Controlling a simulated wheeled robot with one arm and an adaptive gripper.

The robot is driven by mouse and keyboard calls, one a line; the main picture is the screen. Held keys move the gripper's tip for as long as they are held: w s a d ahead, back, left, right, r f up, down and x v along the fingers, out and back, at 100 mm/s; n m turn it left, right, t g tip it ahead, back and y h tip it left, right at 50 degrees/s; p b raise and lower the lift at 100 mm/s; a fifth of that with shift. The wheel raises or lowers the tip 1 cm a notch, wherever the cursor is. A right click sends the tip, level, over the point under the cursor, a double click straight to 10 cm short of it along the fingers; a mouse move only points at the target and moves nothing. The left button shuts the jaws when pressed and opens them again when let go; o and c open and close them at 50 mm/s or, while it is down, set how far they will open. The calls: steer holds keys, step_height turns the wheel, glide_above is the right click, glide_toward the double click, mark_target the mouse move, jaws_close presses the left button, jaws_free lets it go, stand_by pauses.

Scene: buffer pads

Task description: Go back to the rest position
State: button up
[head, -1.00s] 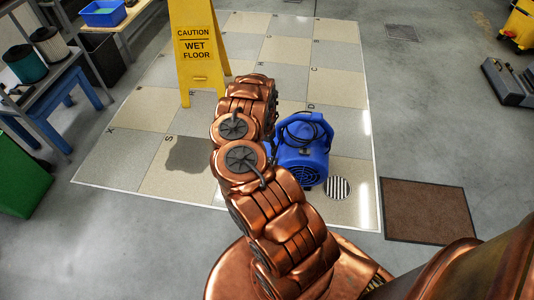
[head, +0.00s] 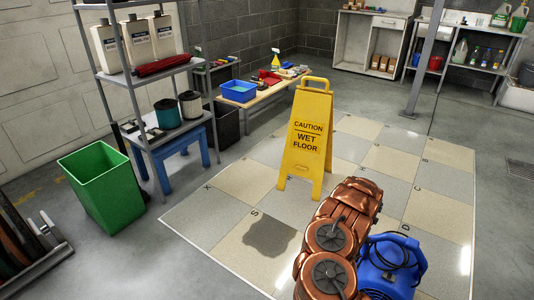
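My copper-coloured arm (head: 335,235) rises from the bottom of the head view, right of centre, over the tiled floor. My gripper is not visible; the folded arm links hide the end or it lies out of frame. A yellow wet-floor sign (head: 306,140) stands upright on the tiles beyond my arm. A blue floor blower (head: 395,262) stands on the tiles just right of my arm and is partly hidden by it. A dark wet patch (head: 270,238) lies on the tiles left of my arm.
A green bin (head: 103,188) and a metal shelf (head: 146,85) with bottles stand at the left. A low table (head: 262,97) with a blue tub (head: 239,91) stands behind. A grey post (head: 424,65) rises at the back right. Bare concrete floor (head: 150,262) lies at the front left.

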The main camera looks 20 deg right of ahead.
steer(key=w+a+r+n+t+y+p, duration=0.15)
steer(key=w+a+r+n+p, duration=0.3)
steer(key=a+r, duration=1.1)
steer(key=w+a+r+n+g+y+p, duration=0.1)
steer(key=w+a+r+n+y+p, duration=0.25)
steer(key=a+r, duration=1.15)
steer(key=s+a+r+n+h+p, duration=0.1)
steer(key=s+a+r+n+p, duration=0.2)
steer(key=r, duration=0.8)
steer(key=s+a+r+n+p, duration=0.1)
steer(key=s+a+r+p, duration=0.4)
steer(key=r, duration=0.6)
steer(key=s+r+n+h+p, duration=0.1)
steer(key=s+r+p, duration=0.2)
steer(key=s+r, duration=0.3)
steer(key=s+r+n+g+h+p, duration=0.1)
steer(key=s+r+p, duration=0.3)
steer(key=s, duration=1)
steer(key=s+r+n+h+p, duration=0.1)
steer(key=s+r+n+p, duration=0.1)
steer(key=s+r, duration=0.7)
steer(key=shift+s+d+g+h+p, duration=0.25)
steer(key=shift+s+g+h+p, duration=0.15)
steer(key=shift+s+p, duration=0.5)
